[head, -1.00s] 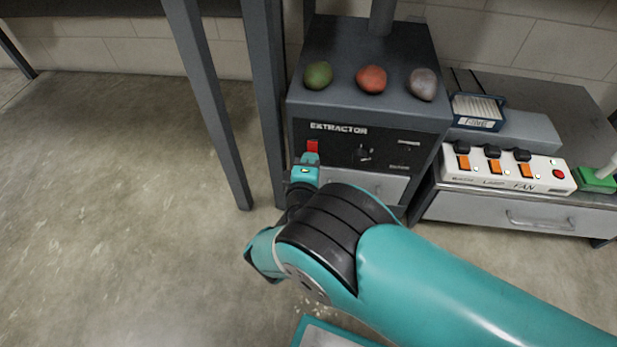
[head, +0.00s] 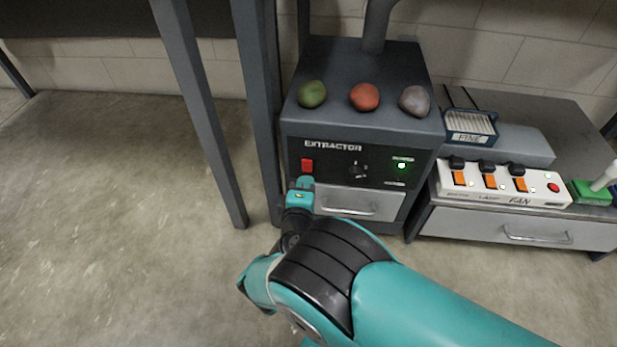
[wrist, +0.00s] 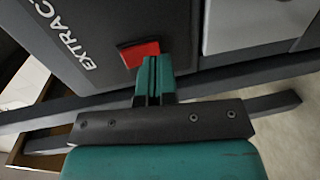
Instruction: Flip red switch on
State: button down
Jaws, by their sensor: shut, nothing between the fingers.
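The red switch (head: 307,165) sits on the left of the black front panel of the extractor box (head: 357,128). It also shows in the wrist view (wrist: 140,52), just beyond my fingertips. A green light (head: 402,166) glows at the right of the same panel. My gripper (head: 304,182) is shut and empty, its tips right below the red switch. In the wrist view the teal fingers (wrist: 154,62) are pressed together and overlap the switch's lower edge. Whether they touch it I cannot tell.
A green, a red and a grey lump (head: 365,97) lie on top of the extractor. A drawer (head: 345,204) is below its panel. To the right, a white power strip (head: 505,186) with orange switches stands on a cabinet. Open floor (head: 110,220) lies left.

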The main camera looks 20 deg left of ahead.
jog(key=f+p+v, duration=0.3)
jog(key=p+v, duration=0.1)
jog(key=v, duration=0.7)
jog(key=shift+s, duration=0.5)
jog(key=shift+r, duration=0.1)
